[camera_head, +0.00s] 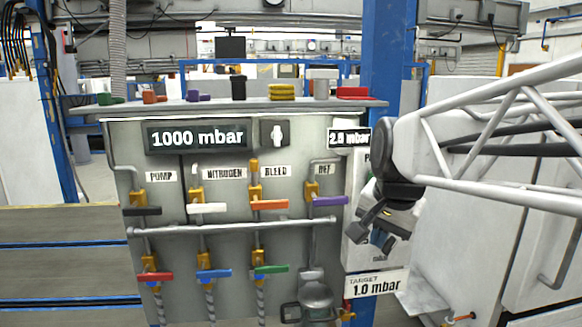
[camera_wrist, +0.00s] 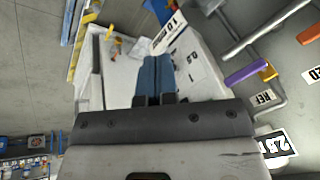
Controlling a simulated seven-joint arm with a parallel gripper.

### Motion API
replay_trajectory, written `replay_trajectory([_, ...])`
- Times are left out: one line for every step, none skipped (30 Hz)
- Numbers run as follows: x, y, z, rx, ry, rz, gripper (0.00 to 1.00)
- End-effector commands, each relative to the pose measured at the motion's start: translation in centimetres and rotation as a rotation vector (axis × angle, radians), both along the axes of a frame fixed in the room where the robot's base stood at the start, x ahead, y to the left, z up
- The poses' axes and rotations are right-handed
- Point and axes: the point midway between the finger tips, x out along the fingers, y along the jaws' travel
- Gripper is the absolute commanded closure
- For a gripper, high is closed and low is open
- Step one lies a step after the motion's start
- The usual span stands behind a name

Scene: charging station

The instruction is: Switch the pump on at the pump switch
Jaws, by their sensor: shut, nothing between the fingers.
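My gripper (camera_head: 380,240) is at the right of the grey panel, in front of a pale box (camera_head: 357,215). The box has a label beginning with "P", mostly hidden behind my wrist. The pump switch itself cannot be made out; my gripper covers much of the box. In the wrist view my two blue fingers (camera_wrist: 155,78) are together and empty, over the pale box (camera_wrist: 205,75). Whether the fingertips touch the box cannot be told. The pressure display (camera_head: 198,138) reads 1000 mbar, and a smaller display (camera_head: 349,138) reads about 2.5 mbar.
The grey panel carries black, white, orange and purple valve handles (camera_head: 329,201), with red, blue and green ones (camera_head: 271,269) below. A target card (camera_head: 377,284) reads 1.0 mbar. A ledge (camera_head: 220,106) above holds small parts. A white cabinet (camera_head: 470,240) stands at the right.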

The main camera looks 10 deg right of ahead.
Motion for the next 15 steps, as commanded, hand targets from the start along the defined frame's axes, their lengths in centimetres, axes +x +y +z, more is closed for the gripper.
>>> replay_trajectory([1.4,-0.8,1.2,0.021,-0.009,-0.065,1.0])
replay_trajectory([2.1,-1.2,2.0,0.036,-0.015,-0.105,1.0])
replay_trajectory([3.1,-1.8,2.9,0.055,-0.022,-0.157,1.0])
replay_trajectory([3.9,-2.3,3.6,0.069,-0.028,-0.197,1.0])
replay_trajectory([4.6,-2.7,4.3,0.083,-0.034,-0.237,1.0])
replay_trajectory([5.5,-3.4,5.2,0.103,-0.041,-0.289,1.0])
replay_trajectory([6.2,-3.8,5.9,0.117,-0.046,-0.328,1.0])
replay_trajectory([6.9,-4.3,6.6,0.133,-0.052,-0.367,1.0])
replay_trajectory([7.7,-5.0,7.4,0.152,-0.058,-0.417,1.0])
replay_trajectory([8.4,-5.5,8.0,0.167,-0.063,-0.453,1.0])
replay_trajectory([9.0,-5.9,8.7,0.181,-0.068,-0.487,1.0])
replay_trajectory([9.7,-6.6,9.4,0.199,-0.074,-0.532,1.0])
replay_trajectory([10.2,-7.0,9.9,0.211,-0.078,-0.563,1.0])
replay_trajectory([10.7,-7.4,10.4,0.222,-0.083,-0.591,1.0])
replay_trajectory([11.3,-7.9,11.0,0.238,-0.089,-0.625,1.0])
